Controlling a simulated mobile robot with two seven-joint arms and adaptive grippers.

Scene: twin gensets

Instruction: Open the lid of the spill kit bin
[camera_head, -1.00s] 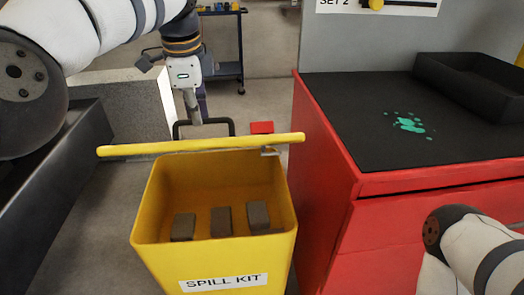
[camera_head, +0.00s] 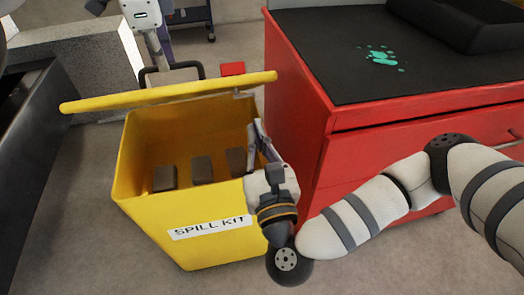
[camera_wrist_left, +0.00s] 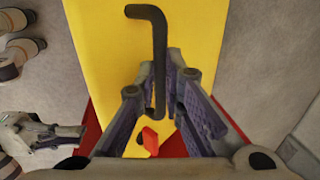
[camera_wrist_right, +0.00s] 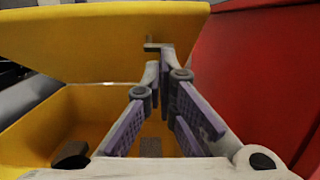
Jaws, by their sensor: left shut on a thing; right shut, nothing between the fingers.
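The yellow spill kit bin (camera_head: 180,245) stands on the floor with its mouth uncovered. Its yellow lid (camera_head: 170,92) is raised at the back and seen nearly edge-on; its face shows in the right wrist view (camera_wrist_right: 100,45). My left gripper (camera_head: 160,62) is behind the lid, shut on the black lid handle (camera_head: 172,73); the handle passes between its fingers in the left wrist view (camera_wrist_left: 159,60). My right gripper (camera_head: 257,138) is shut and empty at the bin's right rim, below a small grey bracket (camera_wrist_right: 158,46) on the lid. Dark blocks (camera_head: 202,169) lie inside the bin.
A red cabinet (camera_head: 300,120) stands close to the bin's right, with a black top, a green spill (camera_head: 381,57) and a black tray (camera_head: 470,22). A dark bench (camera_head: 30,150) is at left. A small red object (camera_head: 232,68) shows behind the lid.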

